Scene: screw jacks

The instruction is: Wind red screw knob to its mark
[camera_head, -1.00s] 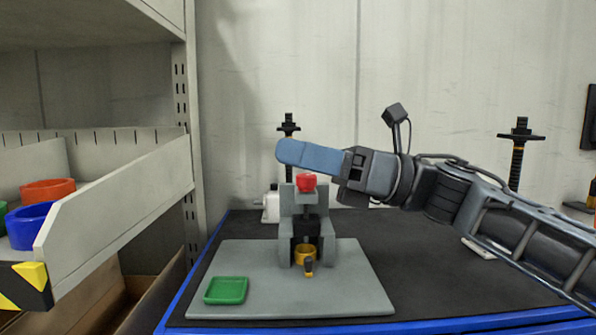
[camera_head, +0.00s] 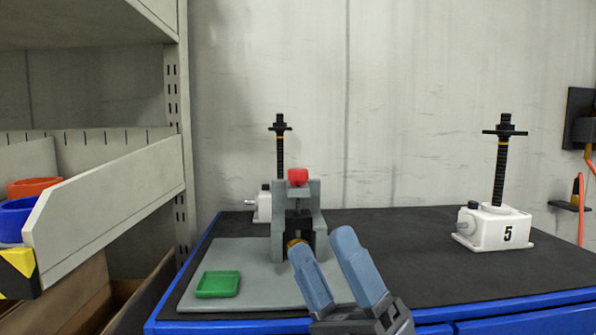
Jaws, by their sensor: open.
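The red screw knob (camera_head: 298,177) sits on top of a grey fixture (camera_head: 309,224) on a light grey base plate (camera_head: 247,259). My gripper (camera_head: 322,248) is open and empty, in front of the fixture's lower part and below the knob. Its two blue fingers point up and away, apart from each other. A yellow ring-like part (camera_head: 293,243) at the fixture's foot is partly hidden by the left finger. I cannot make out a mark for the knob.
A green tray (camera_head: 218,284) lies at the plate's left front. A white screw jack numbered 5 (camera_head: 492,228) stands at the right, and another screw jack (camera_head: 280,156) stands behind the fixture. A shelf (camera_head: 110,200) bounds the left. The dark mat (camera_head: 400,245) between is clear.

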